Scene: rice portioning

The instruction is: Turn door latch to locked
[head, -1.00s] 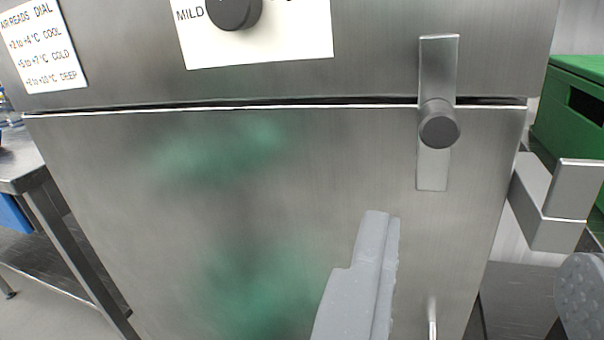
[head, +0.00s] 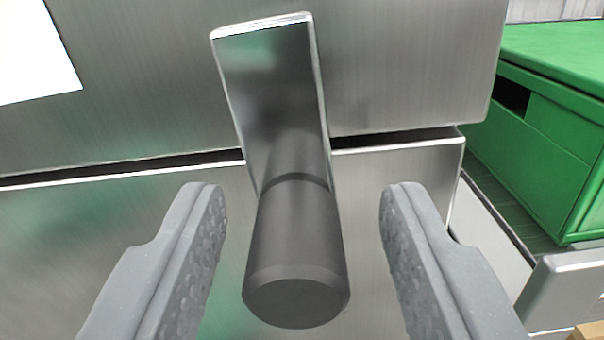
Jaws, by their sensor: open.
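The door latch is a flat metal bar (head: 272,85) with a dark round knob (head: 295,250) sticking out toward me. The bar stands nearly upright, tilted a little, and crosses the dark gap between the upper panel and the steel door (head: 90,230). Its lower part is hidden behind the knob. My gripper (head: 303,195) is open, with one grey finger on each side of the knob. Clear space shows between the knob and both fingers, so they appear not to touch it.
A green box (head: 545,125) with a dark slot stands at the right behind the cabinet. A metal bracket or handle (head: 565,290) juts out at the lower right. A white label (head: 30,55) is on the upper panel (head: 420,60) at the left.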

